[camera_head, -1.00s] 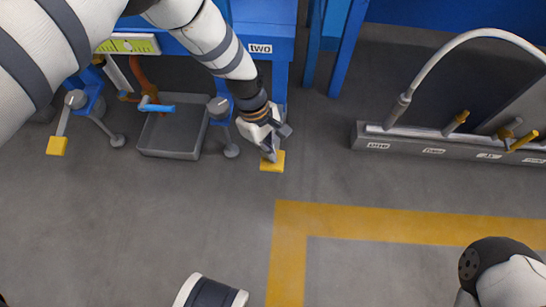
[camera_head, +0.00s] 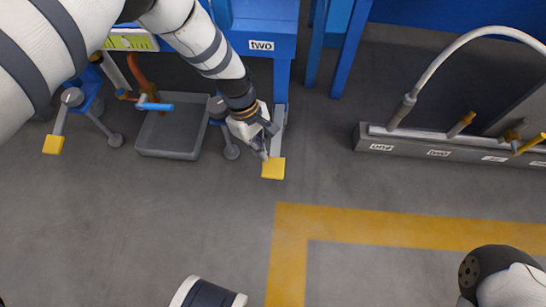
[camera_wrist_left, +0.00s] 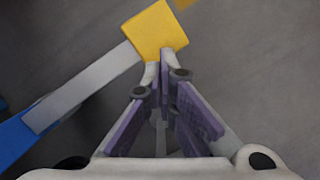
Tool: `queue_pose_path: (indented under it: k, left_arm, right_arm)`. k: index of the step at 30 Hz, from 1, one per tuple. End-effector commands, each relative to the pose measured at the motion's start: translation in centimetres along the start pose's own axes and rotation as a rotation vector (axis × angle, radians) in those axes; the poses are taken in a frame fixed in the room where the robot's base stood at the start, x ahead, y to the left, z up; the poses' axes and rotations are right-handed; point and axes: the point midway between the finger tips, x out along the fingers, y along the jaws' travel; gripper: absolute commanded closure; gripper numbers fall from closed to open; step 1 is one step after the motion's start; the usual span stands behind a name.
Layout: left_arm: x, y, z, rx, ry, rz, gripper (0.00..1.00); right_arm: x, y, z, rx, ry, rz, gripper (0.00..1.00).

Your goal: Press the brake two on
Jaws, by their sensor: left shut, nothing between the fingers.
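The pedal of brake two is a yellow square pad (camera_head: 273,168) on a grey lever, below the label "two" (camera_head: 261,45) on the blue frame. In the left wrist view the yellow pad (camera_wrist_left: 155,30) lies just beyond the fingertips, with its grey lever (camera_wrist_left: 85,87) running down-left. My left gripper (camera_head: 264,155) is shut and empty, pointing down at the pad's near-frame edge; its fingers also show in the left wrist view (camera_wrist_left: 163,62). I cannot tell whether the tips touch the pad. My right gripper is out of view.
Another yellow pedal (camera_head: 53,144) is at the left. A grey tray (camera_head: 168,140) lies on the floor under a blue-handled valve (camera_head: 155,106). The middle floor is clear.

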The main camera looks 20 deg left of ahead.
Motion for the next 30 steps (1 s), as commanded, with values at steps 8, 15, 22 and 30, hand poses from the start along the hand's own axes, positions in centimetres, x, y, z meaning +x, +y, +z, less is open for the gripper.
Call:
queue_pose_path:
  k: [8,15,22,30]
  left_arm:
    - [-0.4,0.1,0.2,0.001,0.000,0.001,1.00]
    - [-4.9,0.1,1.3,0.003,0.001,0.002,1.00]
    - [-8.8,0.1,2.3,0.002,0.001,0.001,1.00]
    - [-9.7,0.0,2.6,0.000,-0.001,-0.001,1.00]
  right_arm:
    - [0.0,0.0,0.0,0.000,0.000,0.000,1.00]
    - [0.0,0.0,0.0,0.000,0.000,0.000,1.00]
    - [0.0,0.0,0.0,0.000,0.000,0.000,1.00]
    - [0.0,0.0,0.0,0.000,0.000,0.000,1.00]
